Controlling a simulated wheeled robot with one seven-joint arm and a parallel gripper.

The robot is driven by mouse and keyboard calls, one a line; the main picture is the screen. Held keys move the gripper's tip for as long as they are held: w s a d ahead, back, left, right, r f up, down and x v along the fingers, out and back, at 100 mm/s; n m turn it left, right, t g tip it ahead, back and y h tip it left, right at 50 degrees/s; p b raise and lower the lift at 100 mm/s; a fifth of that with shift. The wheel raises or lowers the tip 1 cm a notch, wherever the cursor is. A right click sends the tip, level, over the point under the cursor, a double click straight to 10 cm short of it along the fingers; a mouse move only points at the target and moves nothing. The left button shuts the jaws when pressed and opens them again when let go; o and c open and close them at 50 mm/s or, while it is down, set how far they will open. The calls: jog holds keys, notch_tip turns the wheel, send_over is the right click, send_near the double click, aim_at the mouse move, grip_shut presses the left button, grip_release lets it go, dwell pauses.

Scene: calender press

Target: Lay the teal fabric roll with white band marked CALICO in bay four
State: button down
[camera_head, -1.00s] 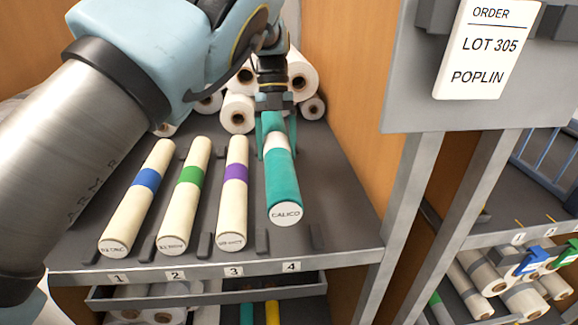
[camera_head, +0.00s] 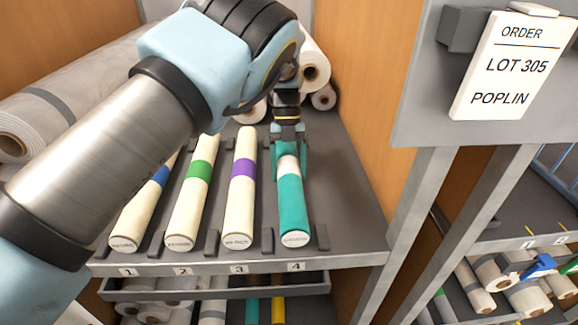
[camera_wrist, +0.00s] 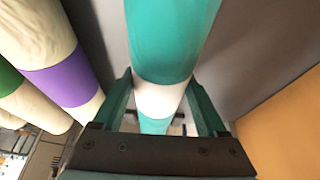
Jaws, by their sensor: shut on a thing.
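The teal fabric roll (camera_head: 293,207) with a white band lies in line with bay four, above the number 4 label (camera_head: 297,267) on the shelf edge. Its front end sits between two dark dividers, low at the shelf surface. I cannot tell whether its full length rests on the shelf. My gripper (camera_head: 290,160) is shut on the roll near its white band. In the wrist view the teal roll (camera_wrist: 175,40) runs between my two fingers (camera_wrist: 165,105), with the white band between them. The end label is too small to read now.
Cream rolls with blue (camera_head: 147,205), green (camera_head: 194,195) and purple (camera_head: 241,190) bands lie in bays one to three. White rolls (camera_head: 313,68) are stacked behind. A wooden side wall (camera_head: 365,75) and grey post (camera_head: 415,200) stand right. An order card reads LOT 305 POPLIN (camera_head: 505,65).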

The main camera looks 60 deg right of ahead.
jog(key=shift+f, duration=0.15)
grip_release()
jog(key=b+v, duration=0.4)
jog(key=v, duration=0.7)
jog(key=shift+d+r+b, duration=0.15)
jog(key=shift+r+b, duration=0.2)
jog(key=shift+r, duration=0.3)
